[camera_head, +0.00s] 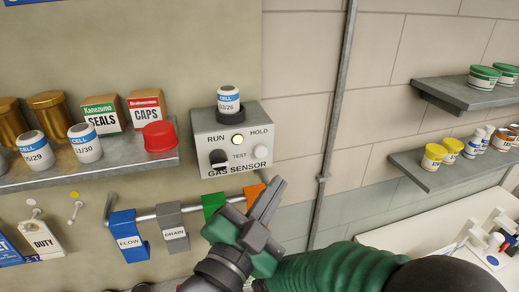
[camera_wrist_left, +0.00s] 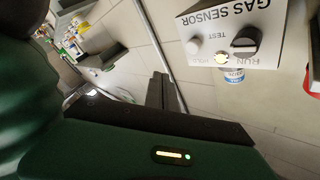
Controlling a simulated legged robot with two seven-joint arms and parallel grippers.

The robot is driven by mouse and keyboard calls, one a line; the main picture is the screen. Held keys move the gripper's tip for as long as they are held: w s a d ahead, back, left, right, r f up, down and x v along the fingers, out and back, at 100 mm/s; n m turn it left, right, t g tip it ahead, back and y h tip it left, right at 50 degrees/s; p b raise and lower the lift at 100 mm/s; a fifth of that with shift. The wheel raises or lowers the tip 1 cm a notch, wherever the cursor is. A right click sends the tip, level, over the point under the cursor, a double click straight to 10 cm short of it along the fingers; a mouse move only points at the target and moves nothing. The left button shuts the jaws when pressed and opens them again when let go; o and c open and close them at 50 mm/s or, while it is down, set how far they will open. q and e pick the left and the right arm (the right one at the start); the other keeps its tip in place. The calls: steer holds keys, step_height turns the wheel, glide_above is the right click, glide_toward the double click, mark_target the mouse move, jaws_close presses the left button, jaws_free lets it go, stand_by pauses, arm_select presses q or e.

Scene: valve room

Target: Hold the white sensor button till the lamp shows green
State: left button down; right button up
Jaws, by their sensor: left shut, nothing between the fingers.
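The gas sensor box (camera_head: 207,126) is a pale panel on the wall. Its white sensor button (camera_head: 261,152) sits at the right, beside the word TEST, and also shows in the left wrist view (camera_wrist_left: 195,44). The lamp (camera_head: 238,139) glows pale yellow; it also shows in the left wrist view (camera_wrist_left: 221,58). A black knob (camera_head: 218,158) is at the panel's left. My left gripper (camera_head: 277,186) is shut and empty, its tips just below and right of the panel in the head view, apparently clear of the button. My right gripper is not in view.
A cell (camera_head: 228,100) stands on top of the box. A rail below carries FLOW (camera_head: 126,238), DRAIN (camera_head: 173,228), green and orange tags. A shelf with cells, boxes and a red cap (camera_head: 159,137) is at left. A vertical pipe (camera_head: 337,110) runs at right.

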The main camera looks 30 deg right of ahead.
mark_target(260, 151)
arm_select(q)
steer(key=w+d+p, duration=0.1)
steer(key=w+d, duration=0.1)
steer(key=w, duration=0.4)
steer(key=shift+w, duration=0.15)
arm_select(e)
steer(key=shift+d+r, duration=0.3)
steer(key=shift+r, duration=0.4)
arm_select(q)
steer(key=shift+a, duration=0.2)
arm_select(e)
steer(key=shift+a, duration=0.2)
arm_select(q)
steer(key=shift+d, duration=0.3)
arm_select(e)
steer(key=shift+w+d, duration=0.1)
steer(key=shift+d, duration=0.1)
arm_select(q)
steer(key=shift+a, duration=0.15)
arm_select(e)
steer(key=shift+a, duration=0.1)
arm_select(q)
steer(key=shift+w, duration=0.1)
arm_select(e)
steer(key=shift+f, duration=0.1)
arm_select(q)
steer(key=shift+w, duration=0.25)
